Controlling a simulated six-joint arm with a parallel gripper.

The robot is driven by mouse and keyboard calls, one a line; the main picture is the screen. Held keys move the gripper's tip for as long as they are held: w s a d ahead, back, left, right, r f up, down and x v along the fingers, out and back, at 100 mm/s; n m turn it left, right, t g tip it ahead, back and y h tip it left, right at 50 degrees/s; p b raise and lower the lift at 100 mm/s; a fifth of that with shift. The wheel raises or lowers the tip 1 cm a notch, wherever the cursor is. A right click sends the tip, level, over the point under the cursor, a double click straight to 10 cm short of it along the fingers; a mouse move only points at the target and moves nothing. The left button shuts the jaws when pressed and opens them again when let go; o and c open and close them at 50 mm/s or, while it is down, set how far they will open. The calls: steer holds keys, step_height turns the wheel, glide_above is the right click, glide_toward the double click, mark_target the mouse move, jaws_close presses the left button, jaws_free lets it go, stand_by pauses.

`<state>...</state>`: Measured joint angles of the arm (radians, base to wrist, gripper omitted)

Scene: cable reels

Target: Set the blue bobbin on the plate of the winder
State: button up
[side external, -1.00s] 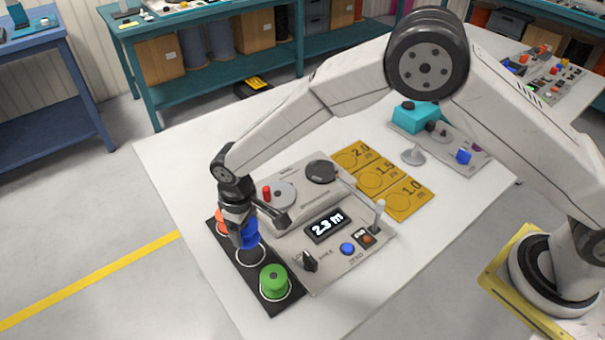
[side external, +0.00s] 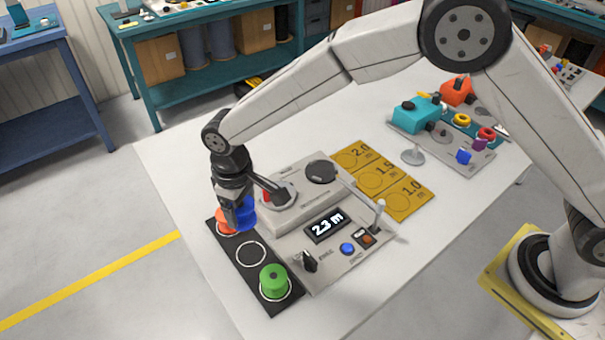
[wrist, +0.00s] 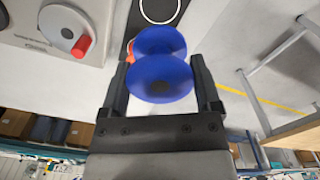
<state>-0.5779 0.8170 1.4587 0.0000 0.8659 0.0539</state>
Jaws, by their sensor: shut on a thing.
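The blue bobbin (wrist: 160,80) is between my gripper's fingers (wrist: 163,88) in the wrist view, with one of its round ends facing the camera. In the side view my gripper (side external: 238,212) is shut on the blue bobbin (side external: 245,214) and holds it above the black strip, near the orange bobbin (side external: 225,222). The winder (side external: 308,225) stands to the right, its display reading 2.3 m. Its plate with the red knob (side external: 272,194) is partly hidden by my wrist in the side view. In the wrist view the grey plate (wrist: 65,28) and red knob (wrist: 81,46) show at upper left.
The black strip (side external: 261,268) has an empty ringed place (side external: 250,253) in its middle and a green bobbin (side external: 273,280) at its near end. Yellow plates (side external: 377,180) lie right of the winder. A lever (side external: 379,213) stands up at the winder's right.

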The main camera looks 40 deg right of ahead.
steer(key=r, duration=0.4)
steer(key=shift+w+d+r, duration=0.15)
steer(key=shift+w+d, duration=0.1)
steer(key=shift+d, duration=0.15)
steer(key=w+d+m, duration=0.3)
steer(key=w+d, duration=0.1)
steer(key=d, duration=0.9)
steer(key=w+d+m, duration=0.3)
steer(key=d, duration=1)
steer(key=shift+w+d+f, duration=0.1)
steer(key=shift+w+f, duration=0.05)
steer(key=shift+f, duration=2.5)
steer(key=shift+f, duration=0.1)
steer(key=shift+f, duration=2.2)
steer(key=shift+f, duration=0.15)
